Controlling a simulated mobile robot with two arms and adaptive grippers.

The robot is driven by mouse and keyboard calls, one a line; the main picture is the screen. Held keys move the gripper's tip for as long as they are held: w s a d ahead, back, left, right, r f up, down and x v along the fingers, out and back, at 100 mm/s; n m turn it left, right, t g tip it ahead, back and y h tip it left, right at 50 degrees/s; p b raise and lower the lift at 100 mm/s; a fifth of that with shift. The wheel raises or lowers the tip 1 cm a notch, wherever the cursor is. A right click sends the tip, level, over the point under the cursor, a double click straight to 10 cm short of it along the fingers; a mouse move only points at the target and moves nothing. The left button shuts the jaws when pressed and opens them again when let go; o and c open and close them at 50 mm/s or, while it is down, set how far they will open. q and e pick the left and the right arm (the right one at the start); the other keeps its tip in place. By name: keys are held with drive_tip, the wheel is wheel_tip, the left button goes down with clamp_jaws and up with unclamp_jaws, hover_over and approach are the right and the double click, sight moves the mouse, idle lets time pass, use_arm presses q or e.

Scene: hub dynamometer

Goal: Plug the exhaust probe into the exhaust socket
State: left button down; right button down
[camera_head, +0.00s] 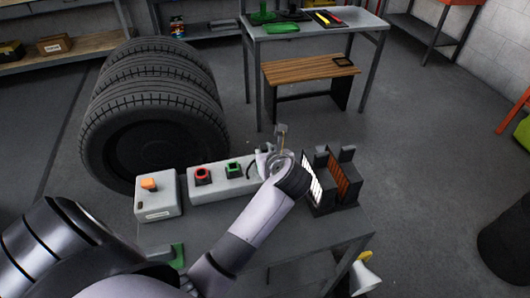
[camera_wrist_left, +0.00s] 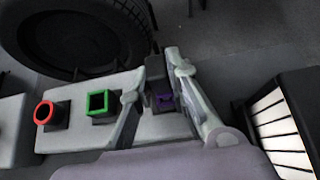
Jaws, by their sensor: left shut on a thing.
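My left gripper (camera_head: 274,157) is over the right end of a pale socket block (camera_head: 213,184). In the left wrist view, its fingers (camera_wrist_left: 153,74) are closed around a dark, blocky piece (camera_wrist_left: 155,67), probably the exhaust probe. A thin upright part (camera_head: 282,138) shows above the gripper in the head view. The block has a red-rimmed socket (camera_wrist_left: 44,112), a green-rimmed socket (camera_wrist_left: 101,103) and a purple-rimmed socket (camera_wrist_left: 165,101). The purple one shows between my fingers, close by the held piece. I cannot tell whether the piece touches it. My right gripper is out of view.
A grey box with an orange switch (camera_head: 149,185) stands left of the block. A dark unit with glowing panels (camera_head: 331,182) stands close on the right. Large tyres (camera_head: 155,115) stand behind the bench (camera_head: 200,236). A table (camera_head: 315,27) is farther back.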

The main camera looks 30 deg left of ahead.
use_arm(q)
drive_tip(key=shift+r+p, duration=0.5)
drive_tip(key=shift+r, duration=0.1)
drive_tip(key=shift+r, duration=0.1)
idle(0.4)
drive_tip(key=shift+r+p, duration=1.75)
drive_tip(key=shift+r, duration=0.35)
